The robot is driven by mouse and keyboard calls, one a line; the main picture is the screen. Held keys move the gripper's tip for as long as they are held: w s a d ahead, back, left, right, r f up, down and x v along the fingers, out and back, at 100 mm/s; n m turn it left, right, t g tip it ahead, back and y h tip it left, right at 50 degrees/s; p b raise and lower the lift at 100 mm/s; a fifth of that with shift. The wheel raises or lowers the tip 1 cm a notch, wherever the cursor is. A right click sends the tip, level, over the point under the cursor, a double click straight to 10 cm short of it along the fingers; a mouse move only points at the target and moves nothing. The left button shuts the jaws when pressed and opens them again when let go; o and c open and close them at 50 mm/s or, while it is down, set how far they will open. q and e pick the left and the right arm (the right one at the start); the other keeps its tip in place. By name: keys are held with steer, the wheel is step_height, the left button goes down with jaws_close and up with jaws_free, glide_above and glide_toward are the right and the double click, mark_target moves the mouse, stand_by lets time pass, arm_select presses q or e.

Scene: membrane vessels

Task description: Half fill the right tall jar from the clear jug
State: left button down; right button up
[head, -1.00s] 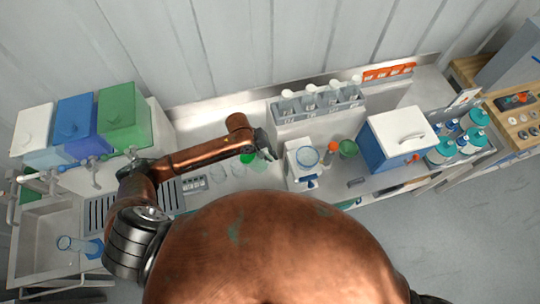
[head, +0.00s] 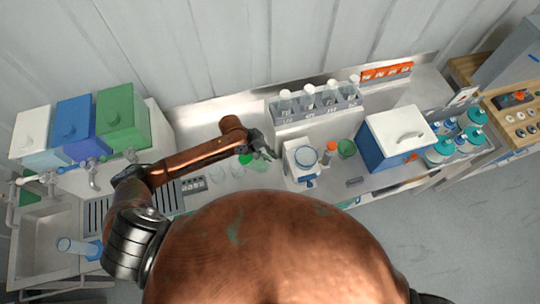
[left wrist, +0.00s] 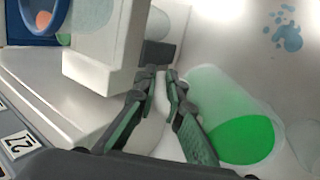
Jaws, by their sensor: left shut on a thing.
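A clear jug (head: 259,165) with green liquid stands on the bench in the head view, just below my left gripper (head: 266,153). In the left wrist view the jug (left wrist: 222,92) is right of the fingers, its green liquid (left wrist: 242,140) low in it. My left gripper (left wrist: 163,88) is shut on a pale strip that looks like the jug's handle; the contact is partly hidden. Two clear tall jars appear left of the jug: the left jar (head: 217,173) and the right jar (head: 237,170), both faint and seemingly empty. My right gripper is not in view.
A white device (head: 299,160) with a blue ring stands close right of my left gripper. A bottle rack (head: 318,112) is behind it, and a blue cooler (head: 380,150) is farther right. A sink (head: 35,225) and coloured tanks (head: 70,120) are left.

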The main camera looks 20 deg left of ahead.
arm_select(q)
steer(key=shift+r, duration=0.1)
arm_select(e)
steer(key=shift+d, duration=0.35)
arm_select(q)
steer(key=shift+a+r+h, duration=0.15)
steer(key=shift+r+h, duration=0.1)
steer(key=shift+h, duration=0.35)
steer(key=shift+a+r, duration=0.1)
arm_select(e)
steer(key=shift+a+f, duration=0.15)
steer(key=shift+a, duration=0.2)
arm_select(q)
steer(key=shift+r+t+h, duration=0.15)
steer(key=shift+t+h, duration=0.15)
steer(key=shift+h, duration=0.1)
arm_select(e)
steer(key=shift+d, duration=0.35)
arm_select(q)
steer(key=shift+s+a+r+h+b, duration=0.1)
steer(key=shift+a+h+b, duration=0.1)
steer(key=shift+h+b, duration=0.2)
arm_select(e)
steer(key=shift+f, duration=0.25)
arm_select(q)
steer(key=shift+a+r, duration=0.15)
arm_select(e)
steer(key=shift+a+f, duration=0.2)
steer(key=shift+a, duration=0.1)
